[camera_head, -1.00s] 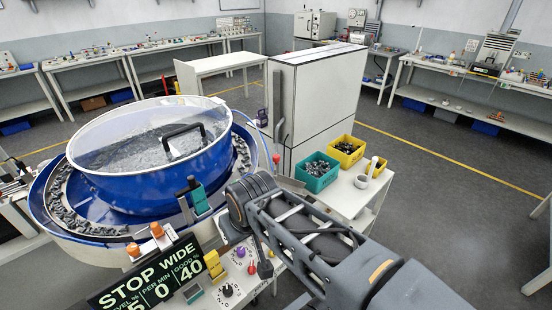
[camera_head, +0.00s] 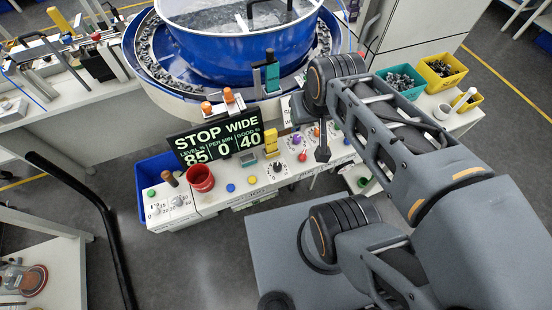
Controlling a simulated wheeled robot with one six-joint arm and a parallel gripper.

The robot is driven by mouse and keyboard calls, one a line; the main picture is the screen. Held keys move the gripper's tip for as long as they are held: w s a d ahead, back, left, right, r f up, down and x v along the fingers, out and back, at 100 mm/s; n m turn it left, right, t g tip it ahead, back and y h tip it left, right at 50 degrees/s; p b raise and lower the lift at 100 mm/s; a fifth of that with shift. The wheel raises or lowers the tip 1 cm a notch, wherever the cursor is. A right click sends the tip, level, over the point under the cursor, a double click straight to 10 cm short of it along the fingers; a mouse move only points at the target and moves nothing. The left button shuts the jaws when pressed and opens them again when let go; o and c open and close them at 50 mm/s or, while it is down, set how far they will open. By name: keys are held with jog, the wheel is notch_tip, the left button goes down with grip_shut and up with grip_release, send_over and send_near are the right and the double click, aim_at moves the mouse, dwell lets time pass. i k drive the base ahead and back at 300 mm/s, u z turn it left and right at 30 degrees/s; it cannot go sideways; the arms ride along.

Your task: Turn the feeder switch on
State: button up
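The white control panel (camera_head: 215,196) runs along the front of the blue bowl feeder (camera_head: 235,40). It carries a black rotary knob (camera_head: 278,167), a purple knob (camera_head: 296,138), a red knob (camera_head: 302,156), blue and yellow buttons, and small controls at its left end (camera_head: 155,195). The labels are too small to tell which is the feeder switch. The display (camera_head: 218,140) reads STOP, WIDE, 85, 0, 40. My gripper (camera_head: 322,154) points down over the panel's right part, right of the red knob. It is seen edge-on, so its opening is hidden.
A red cup (camera_head: 201,178) stands on the panel, with a yellow block (camera_head: 271,142) beside the display. A blue bin (camera_head: 152,172) is behind the panel's left end.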

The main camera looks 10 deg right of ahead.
aim_at(302, 157)
jog(key=u, duration=2.2)
jog(key=k, duration=0.85)
jog(key=z, duration=0.95)
